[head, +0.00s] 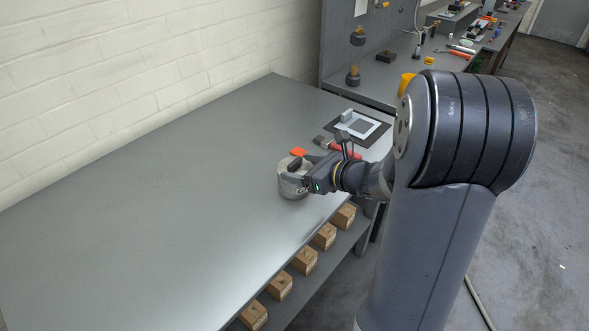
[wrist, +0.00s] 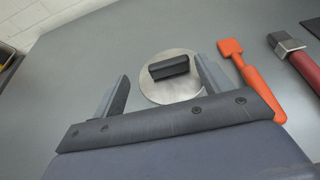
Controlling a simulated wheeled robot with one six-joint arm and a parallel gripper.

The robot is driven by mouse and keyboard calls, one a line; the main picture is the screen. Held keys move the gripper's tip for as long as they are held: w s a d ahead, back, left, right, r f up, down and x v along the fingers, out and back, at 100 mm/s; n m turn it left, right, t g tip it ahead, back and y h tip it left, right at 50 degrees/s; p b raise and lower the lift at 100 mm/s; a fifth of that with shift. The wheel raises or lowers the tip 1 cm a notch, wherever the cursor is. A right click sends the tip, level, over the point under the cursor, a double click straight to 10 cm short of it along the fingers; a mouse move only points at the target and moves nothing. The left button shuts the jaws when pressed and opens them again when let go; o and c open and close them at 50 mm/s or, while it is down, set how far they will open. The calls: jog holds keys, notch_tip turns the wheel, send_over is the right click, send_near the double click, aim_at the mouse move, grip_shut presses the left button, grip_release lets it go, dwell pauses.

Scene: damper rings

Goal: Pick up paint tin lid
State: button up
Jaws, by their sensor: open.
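The paint tin lid (wrist: 150,93) is a round silver-grey disc with a black block-shaped grip (wrist: 169,67) on top. In the head view the lid (head: 291,164) sits on a grey metal tin (head: 292,187) near the front edge of the bench. My gripper (head: 309,168) is at the tin's right side, partly hiding the lid. In the wrist view my gripper (wrist: 160,82) is open, its two fingers apart on either side of the lid's near part. The black grip lies just beyond and between the fingertips. Nothing is between the fingers and gripped.
An orange tool (wrist: 248,75) lies just right of the lid, and a red-handled tool (wrist: 304,66) lies farther right. A dark mat with a pale square (head: 362,128) is behind. Cardboard boxes (head: 305,261) stand on the lower shelf. The bench's left side (head: 130,230) is clear.

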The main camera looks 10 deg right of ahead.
aim_at(296, 164)
jog(key=shift+w+d, duration=0.1)
jog(key=shift+w, duration=0.05)
jog(key=shift+w+d+x, duration=0.1)
jog(key=shift+x, duration=1.2)
jog(key=shift+w+d+x, duration=0.1)
jog(key=shift+d+x, duration=0.05)
jog(key=shift+x, duration=1.15)
jog(key=shift+r, duration=0.15)
jog(key=shift+c, duration=0.4)
jog(key=shift+s, duration=0.1)
jog(key=c, duration=1)
